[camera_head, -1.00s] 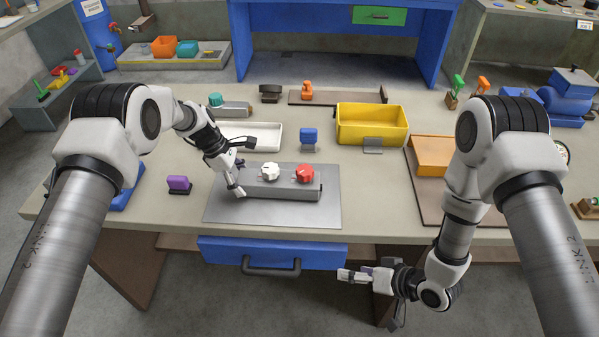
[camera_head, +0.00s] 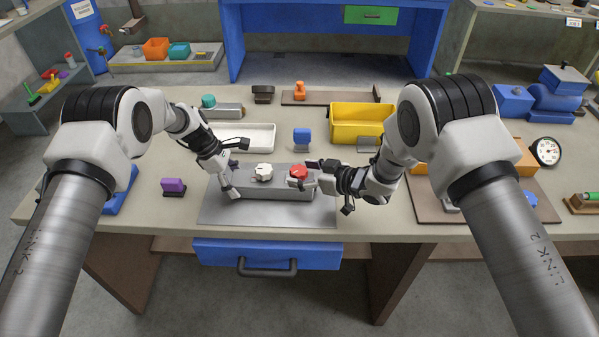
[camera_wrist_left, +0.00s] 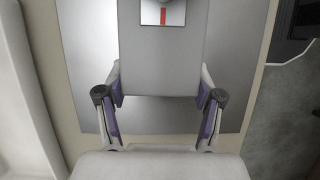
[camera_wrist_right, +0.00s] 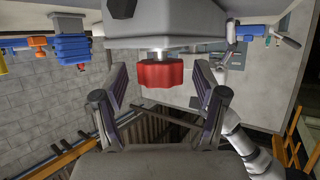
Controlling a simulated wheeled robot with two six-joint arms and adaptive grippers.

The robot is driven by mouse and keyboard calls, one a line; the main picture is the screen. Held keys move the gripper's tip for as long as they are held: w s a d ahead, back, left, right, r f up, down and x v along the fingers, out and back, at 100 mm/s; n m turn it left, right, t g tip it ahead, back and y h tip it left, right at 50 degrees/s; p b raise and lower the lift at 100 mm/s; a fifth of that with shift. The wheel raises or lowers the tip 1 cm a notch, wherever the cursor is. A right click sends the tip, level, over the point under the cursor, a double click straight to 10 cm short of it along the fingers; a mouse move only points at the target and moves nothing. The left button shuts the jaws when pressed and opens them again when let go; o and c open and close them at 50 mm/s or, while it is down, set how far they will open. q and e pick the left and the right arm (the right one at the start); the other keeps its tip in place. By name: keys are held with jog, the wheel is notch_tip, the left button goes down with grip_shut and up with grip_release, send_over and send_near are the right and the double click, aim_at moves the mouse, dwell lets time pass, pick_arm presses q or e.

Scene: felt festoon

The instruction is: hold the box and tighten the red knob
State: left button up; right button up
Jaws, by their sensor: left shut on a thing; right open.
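The grey box (camera_head: 272,189) lies on a grey metal plate (camera_head: 230,210) on the bench. A white knob (camera_head: 263,172) and the red knob (camera_head: 299,171) are on it. My left gripper (camera_head: 231,181) is shut on the box's left end; the left wrist view shows its fingers on both sides of the box (camera_wrist_left: 160,60). My right gripper (camera_head: 303,174) is at the red knob from the right. In the right wrist view, the open fingers (camera_wrist_right: 160,95) stand either side of the red knob (camera_wrist_right: 160,74), with gaps between.
A purple block (camera_head: 174,186) stands left of the plate. A white tray (camera_head: 255,137), a blue block (camera_head: 302,137) and a yellow bin (camera_head: 362,121) are behind the box. A round dial (camera_head: 546,151) is at the far right.

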jog(key=shift+w+a+f, duration=0.25)
jog(key=shift+w+a, duration=0.1)
jog(key=shift+a, duration=0.15)
jog(key=c, duration=1.2)
jog(key=shift+o, duration=0.2)
jog(key=shift+s+a+m+t+h, duration=0.1)
jog(key=shift+m+t+h, duration=1)
jog(key=shift+m+t, duration=0.25)
jog(key=o, duration=1.2)
jog(key=shift+c, duration=0.2)
jog(key=v, duration=1.2)
